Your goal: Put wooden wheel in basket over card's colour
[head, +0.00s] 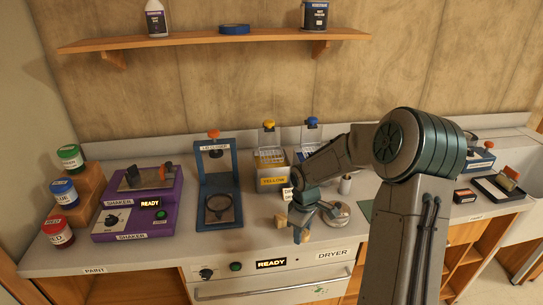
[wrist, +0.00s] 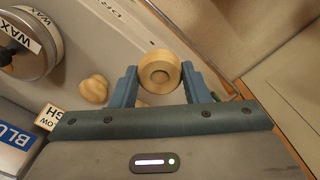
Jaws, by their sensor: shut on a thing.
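My gripper (head: 303,228) is low over the front of the counter in the head view. In the wrist view my gripper (wrist: 159,73) is shut on the wooden wheel (wrist: 159,87), a pale ring with a central hole, held between both fingers. A bin labelled YELLOW (head: 271,182), with a yellow knob above, stands behind the gripper. A second bin with a blue knob (head: 312,121) is partly hidden by my arm; a BLUE label (wrist: 14,148) shows in the wrist view.
A rounded wooden piece (wrist: 94,89) lies beside the gripper, near a WAX tin (wrist: 28,45). A blue press (head: 217,185) and purple shaker (head: 138,208) stand left, paint jars (head: 63,192) farther left. A dryer (head: 270,285) is below the counter edge.

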